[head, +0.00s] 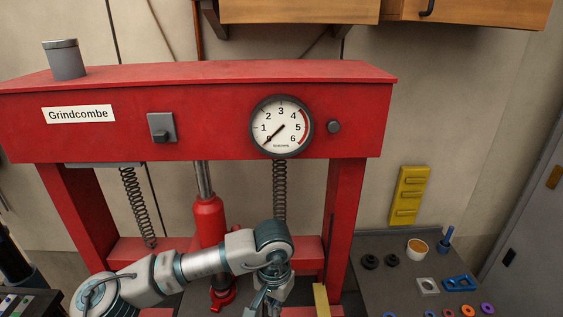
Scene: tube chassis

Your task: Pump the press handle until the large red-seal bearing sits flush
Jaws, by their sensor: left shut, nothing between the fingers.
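The red press (210,72) fills the middle of the head view, with a red jack cylinder (208,220) hanging below its top beam. The round gauge (281,127) on the beam has its needle near 0. My left arm crosses in front of the lower frame. My left gripper (262,306) points down at the bottom edge, partly cut off, just right of the jack's base. It is shut and holds nothing. I cannot make out the press handle or the large red-seal bearing. My right gripper is not in view.
A grey bench (385,290) at the right carries two black rings, a white cup (417,248), a blue block (458,284) and several coloured rings. A yellow rack (408,195) hangs on the wall. A yellow bar (321,299) stands by the right post.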

